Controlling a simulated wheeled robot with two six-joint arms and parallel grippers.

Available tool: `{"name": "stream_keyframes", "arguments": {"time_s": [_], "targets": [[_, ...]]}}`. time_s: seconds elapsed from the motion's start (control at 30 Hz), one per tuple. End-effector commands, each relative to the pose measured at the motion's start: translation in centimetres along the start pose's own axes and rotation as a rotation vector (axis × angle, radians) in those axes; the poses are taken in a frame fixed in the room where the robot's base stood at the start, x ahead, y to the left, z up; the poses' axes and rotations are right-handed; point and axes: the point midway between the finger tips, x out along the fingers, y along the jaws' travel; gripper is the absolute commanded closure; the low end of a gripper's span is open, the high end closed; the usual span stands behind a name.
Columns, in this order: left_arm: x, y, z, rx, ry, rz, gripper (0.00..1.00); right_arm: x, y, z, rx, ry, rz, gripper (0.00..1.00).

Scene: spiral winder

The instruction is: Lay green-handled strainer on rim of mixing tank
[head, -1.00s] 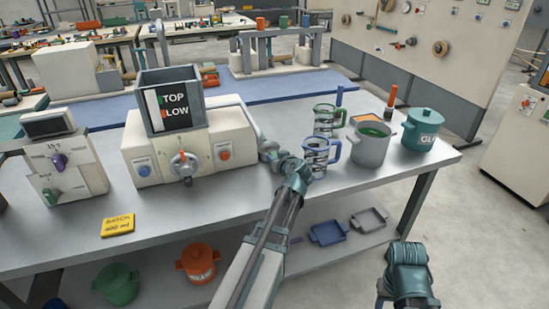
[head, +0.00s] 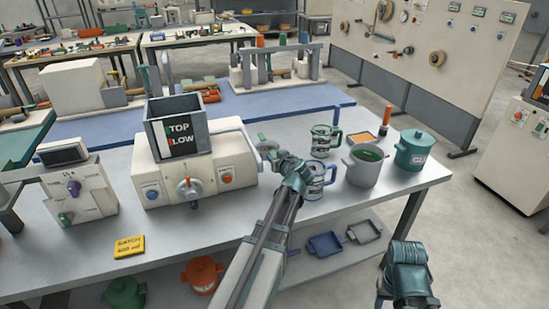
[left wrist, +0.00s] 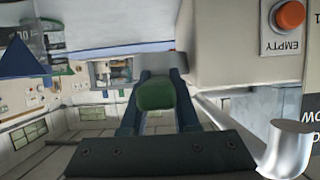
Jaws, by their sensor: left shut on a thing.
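My left gripper (head: 268,151) is shut on the green handle (head: 262,138) of the strainer, held in the air just right of the winder's control box. In the left wrist view the green handle (left wrist: 157,94) sits between the two fingers. The strainer's bowl is not clear in the head view. A shiny metal curved piece (left wrist: 290,148) shows at lower right in the wrist view; I cannot tell whether it belongs to the strainer. The square grey open-topped tank (head: 160,137) stands on the control box, left of the gripper. My right gripper's fingers are not visible.
A green-handled jug (head: 322,141), a blue-handled jug (head: 317,178), a grey pot (head: 363,170) and a lidded teal pot (head: 415,152) stand right of the gripper.

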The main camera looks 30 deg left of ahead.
Motion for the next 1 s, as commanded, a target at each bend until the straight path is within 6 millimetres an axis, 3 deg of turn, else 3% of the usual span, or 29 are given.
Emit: {"name": "stream_keyframes", "arguments": {"time_s": [0.03,0.47,1.0], "targets": [[-0.5,0.0,-1.3,0.000,0.000,0.000,1.00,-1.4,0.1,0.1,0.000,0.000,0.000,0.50],[-2.7,0.0,-6.6,0.000,0.000,0.000,1.00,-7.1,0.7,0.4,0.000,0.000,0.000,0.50],[-6.2,0.0,-15.0,0.000,0.000,0.000,1.00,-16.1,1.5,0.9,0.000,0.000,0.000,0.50]]}}
